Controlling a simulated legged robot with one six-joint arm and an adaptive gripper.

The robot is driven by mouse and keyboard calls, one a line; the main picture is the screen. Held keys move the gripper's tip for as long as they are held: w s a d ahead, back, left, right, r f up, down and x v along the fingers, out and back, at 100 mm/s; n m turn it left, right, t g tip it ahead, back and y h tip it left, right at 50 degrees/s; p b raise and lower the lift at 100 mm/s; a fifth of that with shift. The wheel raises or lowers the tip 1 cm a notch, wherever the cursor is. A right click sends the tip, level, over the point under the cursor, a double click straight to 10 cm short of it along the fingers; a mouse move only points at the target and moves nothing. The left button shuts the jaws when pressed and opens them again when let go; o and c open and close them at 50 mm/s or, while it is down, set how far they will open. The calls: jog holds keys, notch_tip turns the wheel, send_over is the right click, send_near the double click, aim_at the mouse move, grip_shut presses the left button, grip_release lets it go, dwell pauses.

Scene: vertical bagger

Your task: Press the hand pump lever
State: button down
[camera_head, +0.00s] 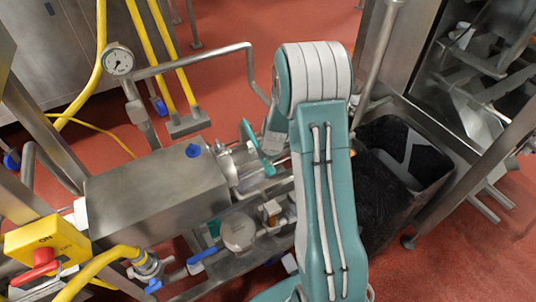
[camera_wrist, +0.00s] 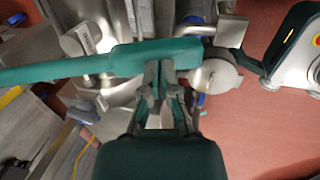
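A long teal lever (camera_wrist: 70,68) crosses the upper part of the wrist view from the left edge and ends in a thicker block near the middle. My gripper (camera_wrist: 159,68) is at the lower edge of that block. Its two dark fingers are close together with only a narrow gap, and nothing shows between them. I cannot tell whether the tips touch the lever. In the head view a teal lever (camera_head: 258,148) shows beside my arm, above the metal pump frame. My gripper is hidden behind my arm there.
A steel box (camera_head: 155,195) with a blue knob stands left of my arm. A pressure gauge (camera_head: 117,60) and bent pipe stand behind it. A black bin (camera_head: 400,170) stands at the right. Red floor (camera_head: 230,75) is open behind.

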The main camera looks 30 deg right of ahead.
aim_at(266, 166)
jog(key=shift+x, duration=1.85)
jog(key=shift+s+a+f, duration=0.1)
jog(key=shift+f, duration=0.15)
